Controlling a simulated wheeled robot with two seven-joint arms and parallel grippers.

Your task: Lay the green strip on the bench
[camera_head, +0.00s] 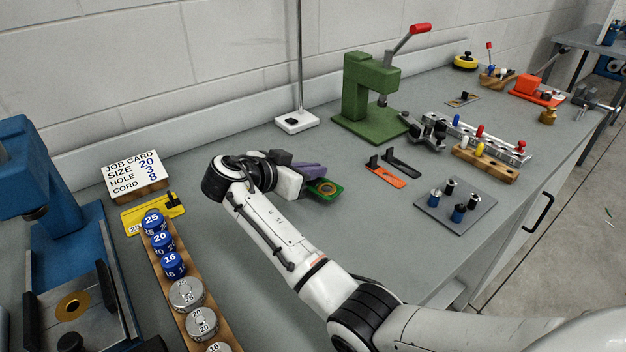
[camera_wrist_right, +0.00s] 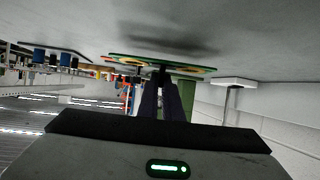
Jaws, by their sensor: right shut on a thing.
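A green strip (camera_head: 324,189) with a yellow-orange ring at its end is at the tip of my right gripper (camera_head: 312,180). The right gripper is shut on it. In the right wrist view the strip (camera_wrist_right: 185,67) shows edge-on between the dark fingertips (camera_wrist_right: 162,78), close to the grey bench surface (camera_wrist_right: 70,20), with a shadow beside it. I cannot tell whether the strip touches the bench. The gripper's fingers hide part of the strip. The bench (camera_head: 260,230) runs across the head view. My left gripper is not in view.
An orange strip (camera_head: 385,175) and a black strip (camera_head: 402,162) lie right of the gripper. A green press (camera_head: 365,100) and a lamp stand base (camera_head: 296,121) are behind. A wooden rack (camera_head: 190,325) with numbered pieces and a blue machine (camera_head: 50,205) are at left. A peg plate (camera_head: 456,207) is at right.

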